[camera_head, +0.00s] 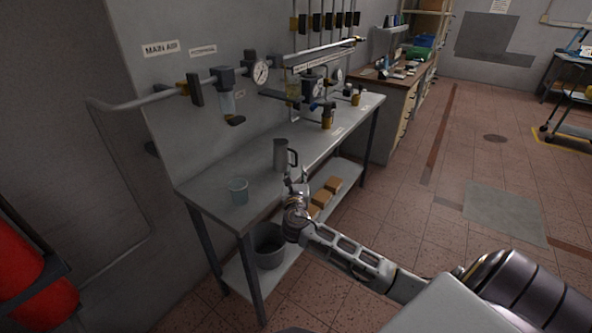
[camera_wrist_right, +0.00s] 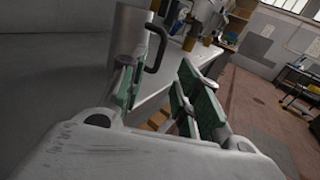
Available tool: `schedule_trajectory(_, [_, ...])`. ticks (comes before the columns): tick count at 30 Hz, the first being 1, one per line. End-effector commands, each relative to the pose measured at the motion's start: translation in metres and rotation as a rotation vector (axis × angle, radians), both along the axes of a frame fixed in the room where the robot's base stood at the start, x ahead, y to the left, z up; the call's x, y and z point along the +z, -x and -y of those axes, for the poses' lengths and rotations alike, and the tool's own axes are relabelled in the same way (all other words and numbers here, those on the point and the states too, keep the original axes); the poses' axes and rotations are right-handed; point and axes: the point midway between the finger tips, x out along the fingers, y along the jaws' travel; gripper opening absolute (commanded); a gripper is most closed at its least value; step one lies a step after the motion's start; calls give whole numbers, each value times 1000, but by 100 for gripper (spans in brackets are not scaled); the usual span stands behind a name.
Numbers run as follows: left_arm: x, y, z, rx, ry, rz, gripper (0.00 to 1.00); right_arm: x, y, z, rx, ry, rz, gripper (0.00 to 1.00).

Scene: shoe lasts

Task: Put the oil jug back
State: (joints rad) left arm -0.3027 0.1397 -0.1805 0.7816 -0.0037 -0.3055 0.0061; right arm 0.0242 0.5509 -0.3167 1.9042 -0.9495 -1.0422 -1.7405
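The oil jug, a grey metal jug (camera_head: 281,154) with a dark handle on its right side, stands upright on the grey bench (camera_head: 213,180). In the right wrist view the jug (camera_wrist_right: 129,35) is at the upper left, its lower part hidden behind one finger. My right gripper (camera_head: 296,181) is at the bench's front edge, just in front of the jug. Its green-padded fingers (camera_wrist_right: 160,97) are apart with nothing between them; the jug's handle shows beyond the gap. I cannot tell whether a finger touches the jug. My left gripper is not in view.
Gauges and pipes (camera_head: 260,72) hang over the bench's back. Brown blocks (camera_head: 322,197) and a grey bucket (camera_head: 268,247) are on the lower shelf. The floor to the right is mostly clear.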

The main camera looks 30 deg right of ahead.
Motion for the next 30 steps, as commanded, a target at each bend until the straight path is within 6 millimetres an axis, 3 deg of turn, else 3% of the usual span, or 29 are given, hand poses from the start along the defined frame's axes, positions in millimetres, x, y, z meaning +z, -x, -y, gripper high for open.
schedule_trajectory(12, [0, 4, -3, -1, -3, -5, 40, -1, 28, -20, 2, -1, -2, 32])
schedule_trajectory(30, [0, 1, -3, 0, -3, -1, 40, 0, 29, -20, 1, -1, 0, 32])
